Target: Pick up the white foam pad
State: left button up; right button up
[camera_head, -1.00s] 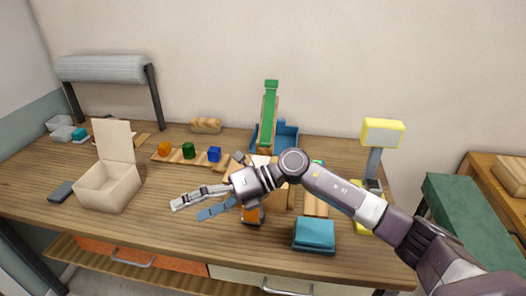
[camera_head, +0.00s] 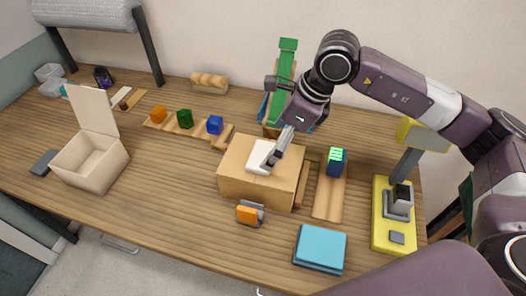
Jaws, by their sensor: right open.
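The white foam pad (camera_head: 260,157) lies on top of a brown cardboard box (camera_head: 233,186) near the middle of the table. My right gripper (camera_head: 277,157) points down at the pad's right side, its fingers very close to it. The gripper is open, and part of the pad is hidden behind the fingers. I cannot tell whether the fingers touch the pad. My left gripper is not in view.
An open cream box (camera_head: 92,162) stands at the left. Orange, green and blue pieces (camera_head: 215,125) sit on a wooden strip behind. A tape dispenser (camera_head: 249,213), teal cloths (camera_head: 320,248) and a yellow-based device (camera_head: 394,240) are at front and right. The front left table is clear.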

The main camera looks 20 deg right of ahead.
aim_at(262, 154)
jog(key=shift+w+a+f+p, duration=0.2)
jog(key=shift+a+f+p, duration=0.15)
jog(key=shift+f+p, duration=0.1)
jog(key=shift+w+a+f+p, duration=0.2)
jog(key=shift+a+f+p, duration=0.15)
jog(key=shift+f+p, duration=0.1)
jog(key=shift+x, duration=1.15)
jog(key=shift+w+d+f, duration=0.1)
jog(key=shift+f, duration=0.1)
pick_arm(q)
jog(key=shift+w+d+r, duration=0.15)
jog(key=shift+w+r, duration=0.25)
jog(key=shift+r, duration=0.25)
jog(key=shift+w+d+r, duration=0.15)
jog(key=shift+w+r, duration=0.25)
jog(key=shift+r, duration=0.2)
pick_arm(e)
jog(key=c, duration=1)
jog(key=shift+r, duration=0.15)
jog(key=shift+c, duration=0.2)
